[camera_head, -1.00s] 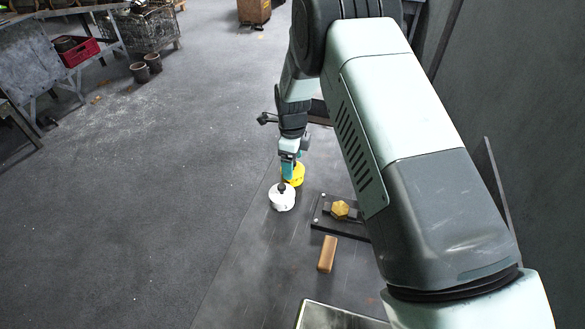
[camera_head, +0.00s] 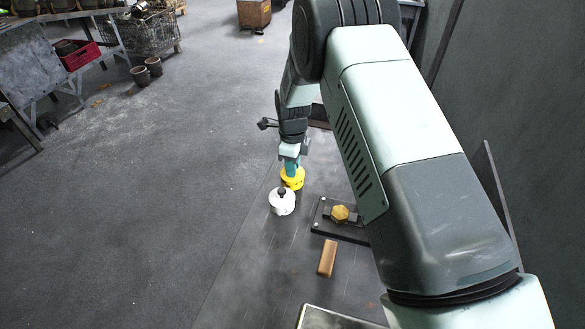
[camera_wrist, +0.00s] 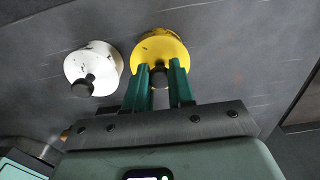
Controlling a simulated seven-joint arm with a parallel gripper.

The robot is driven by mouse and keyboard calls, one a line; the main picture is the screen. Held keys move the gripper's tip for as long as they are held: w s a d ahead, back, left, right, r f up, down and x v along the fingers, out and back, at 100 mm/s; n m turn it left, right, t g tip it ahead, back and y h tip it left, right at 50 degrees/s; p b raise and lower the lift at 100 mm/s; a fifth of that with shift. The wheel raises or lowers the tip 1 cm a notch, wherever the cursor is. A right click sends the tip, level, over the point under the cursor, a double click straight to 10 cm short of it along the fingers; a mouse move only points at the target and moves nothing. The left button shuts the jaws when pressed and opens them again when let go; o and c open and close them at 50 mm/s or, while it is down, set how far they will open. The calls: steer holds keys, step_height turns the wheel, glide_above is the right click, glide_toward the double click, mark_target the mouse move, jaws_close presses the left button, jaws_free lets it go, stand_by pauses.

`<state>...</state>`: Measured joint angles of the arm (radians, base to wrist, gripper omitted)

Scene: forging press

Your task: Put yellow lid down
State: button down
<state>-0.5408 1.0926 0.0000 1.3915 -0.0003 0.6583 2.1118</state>
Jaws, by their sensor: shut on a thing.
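The yellow lid (camera_head: 292,180) is a round disc with a dark knob; it also shows in the wrist view (camera_wrist: 161,46). My gripper (camera_head: 291,168) is above it, and in the wrist view its two green fingers (camera_wrist: 160,70) are shut on the lid's dark knob. I cannot tell whether the lid touches the surface below it or hangs just above. A white lid (camera_head: 282,203) with a dark knob stands right beside it, toward the front; in the wrist view the white lid (camera_wrist: 93,68) is to the left, a little apart.
A black plate (camera_head: 343,232) with a brass hexagonal piece (camera_head: 340,212) lies to the right. A brown block (camera_head: 327,257) lies in front of it. A metal tray edge (camera_head: 335,318) is at the bottom. The dark surface left of the lids is clear.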

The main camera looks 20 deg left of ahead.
steer(key=r, duration=0.8)
steer(key=shift+s+a+r, duration=0.1)
steer(key=shift+s+r, duration=0.1)
steer(key=shift+r, duration=0.2)
steer(key=s+a+n, duration=0.2)
steer(key=s+n, duration=0.6)
steer(key=n, duration=1)
glide_toward(267, 234)
steer(key=shift+s+f, duration=0.1)
steer(key=shift+f, duration=2.85)
steer(key=shift+f, duration=0.1)
steer(key=c, duration=1)
jaws_free()
steer(key=shift+o, duration=0.2)
